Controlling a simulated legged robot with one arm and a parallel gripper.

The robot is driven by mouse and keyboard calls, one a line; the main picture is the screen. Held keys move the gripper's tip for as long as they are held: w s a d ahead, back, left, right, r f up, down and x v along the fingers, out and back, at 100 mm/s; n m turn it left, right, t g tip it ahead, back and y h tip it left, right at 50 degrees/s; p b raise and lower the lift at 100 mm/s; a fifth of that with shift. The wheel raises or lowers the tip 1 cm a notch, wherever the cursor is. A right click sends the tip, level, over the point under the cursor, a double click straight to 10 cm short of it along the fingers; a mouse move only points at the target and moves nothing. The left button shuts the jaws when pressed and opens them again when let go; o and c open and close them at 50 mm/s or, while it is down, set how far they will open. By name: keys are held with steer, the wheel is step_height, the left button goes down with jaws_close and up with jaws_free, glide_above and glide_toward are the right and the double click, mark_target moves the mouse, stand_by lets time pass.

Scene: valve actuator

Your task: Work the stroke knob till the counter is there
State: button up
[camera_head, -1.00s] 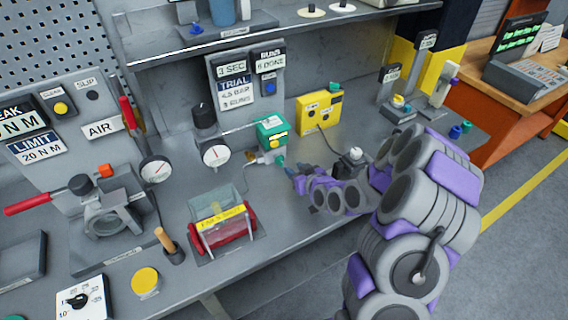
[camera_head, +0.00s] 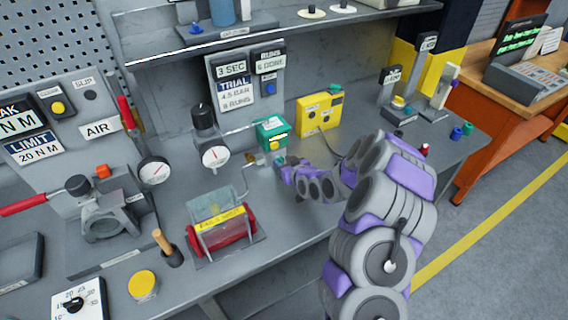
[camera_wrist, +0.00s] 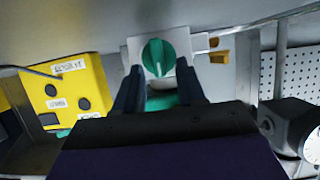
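A green round knob (camera_wrist: 153,57) with a raised grip sits on a white plate in the wrist view. My gripper (camera_wrist: 158,70) has its two dark fingers apart, one toward each side of the knob; contact cannot be told. In the head view my gripper (camera_head: 283,164) is just in front of the green-and-white box (camera_head: 272,134) on the bench; the knob's face is hidden there. The counter (camera_head: 270,62) under the RUNS label seems to read 6 DONE. The trial card (camera_head: 236,92) reads 4.5 BAR, 8 RUNS.
A yellow box (camera_head: 319,112) stands right of the green box and also shows in the wrist view (camera_wrist: 66,92). A gauge (camera_head: 215,157) stands left. A red roller under a clear guard (camera_head: 222,231) lies in front. Small red and blue knobs (camera_head: 456,133) stand at the bench's right.

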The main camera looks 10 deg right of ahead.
jaws_close()
stand_by(0.5)
steer(key=shift+d+m+y+p, duration=0.3)
steer(key=shift+m+y+p, duration=0.3)
steer(key=shift+m, duration=0.2)
steer(key=shift+w+d+r+m+y+p, duration=0.1)
steer(key=shift+d+r+m+y+p, duration=0.15)
steer(key=shift+m+p, duration=0.65)
steer(key=p, duration=0.2)
steer(key=m+y+p, duration=0.1)
steer(key=p, duration=0.1)
steer(key=shift+d+f+g+y+p, duration=0.2)
steer(key=shift+f+g+y+p, duration=0.05)
steer(key=shift+g+p, duration=0.05)
steer(key=m+p, duration=0.1)
steer(key=m+y+p, duration=0.1)
steer(key=p, duration=0.1)
steer(key=shift+w+d+f+m+y+p, duration=0.2)
steer(key=shift+f+m+y+p, duration=0.1)
steer(key=shift+f+m, duration=0.1)
